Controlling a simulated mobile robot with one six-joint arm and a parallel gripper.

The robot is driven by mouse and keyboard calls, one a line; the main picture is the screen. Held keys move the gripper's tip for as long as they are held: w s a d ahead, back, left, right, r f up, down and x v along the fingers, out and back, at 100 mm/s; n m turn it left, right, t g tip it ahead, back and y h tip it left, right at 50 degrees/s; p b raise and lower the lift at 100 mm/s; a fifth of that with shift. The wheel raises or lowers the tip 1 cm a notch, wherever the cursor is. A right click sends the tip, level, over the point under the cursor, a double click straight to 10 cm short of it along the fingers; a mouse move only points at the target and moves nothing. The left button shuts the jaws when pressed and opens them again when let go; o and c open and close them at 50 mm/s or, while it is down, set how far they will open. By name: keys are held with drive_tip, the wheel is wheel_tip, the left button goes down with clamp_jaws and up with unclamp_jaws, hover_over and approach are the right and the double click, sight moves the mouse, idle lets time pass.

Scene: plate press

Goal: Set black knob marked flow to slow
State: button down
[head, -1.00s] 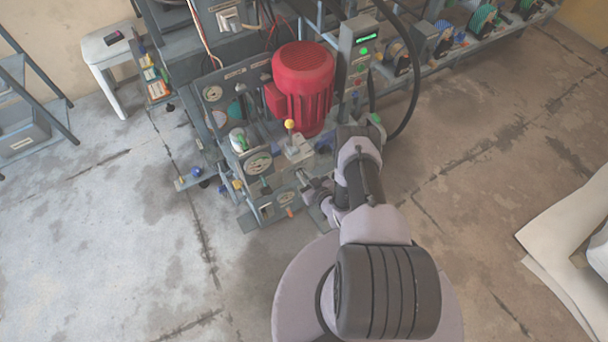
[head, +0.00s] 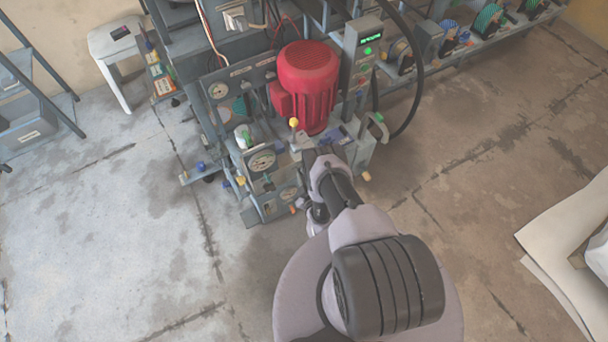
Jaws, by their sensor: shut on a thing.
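The machine's front panels (head: 262,206) with gauges stand just left of my arm. The black knob marked flow cannot be made out, and no label is readable at this size. My upper arm and dark forearm lie over the machine's front right corner. My wrist hangs low beside the front panel, partly under the forearm. My gripper's fingers and whatever they hold are hidden behind my arm.
A red motor (head: 305,88) stands behind the panels, with a yellow-topped lever (head: 294,123) before it. A grey control box (head: 363,50) with green lights and a black hose (head: 418,85) are to the right.

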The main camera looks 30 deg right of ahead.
drive_tip(key=shift+w+a+r+n, duration=0.1)
drive_tip(key=shift+w+n, duration=0.2)
drive_tip(key=shift+n, duration=0.1)
idle(0.3)
drive_tip(key=c, duration=1.5)
unclamp_jaws()
drive_tip(key=shift+o, duration=0.2)
drive_tip(key=shift+s+f+h, duration=0.1)
drive_tip(key=shift+f+h, duration=0.1)
drive_tip(key=shift+h, duration=0.1)
drive_tip(key=shift+s, duration=0.1)
